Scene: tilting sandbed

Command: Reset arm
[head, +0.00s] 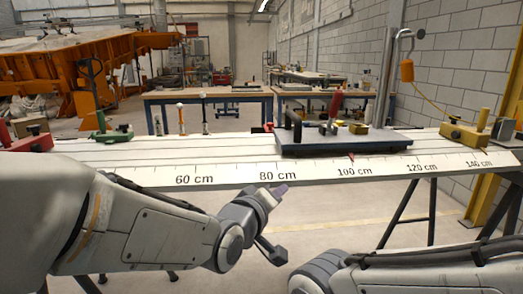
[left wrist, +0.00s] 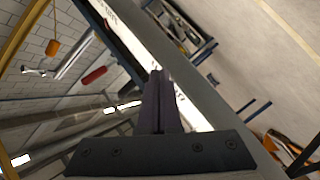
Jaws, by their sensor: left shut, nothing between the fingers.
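My left gripper (head: 281,191) is in front of the long white bench's front edge, below the 80 cm mark in the head view. Its fingers are closed together and hold nothing. In the left wrist view the closed dark fingers (left wrist: 160,78) stand up from the dark gripper base, with the bench edge behind them. My left arm (head: 140,225) reaches in from the left. My right arm (head: 420,270) shows at the lower right, but its gripper is out of the picture.
The white bench (head: 228,174) carries a centimetre scale. A dark sled-like plate (head: 345,143) with a red handle sits near 100 cm. A green clamp (head: 112,135) stands left, a yellow block (head: 465,134) right. An orange weight (head: 407,70) hangs from a stand. Floor before the bench is open.

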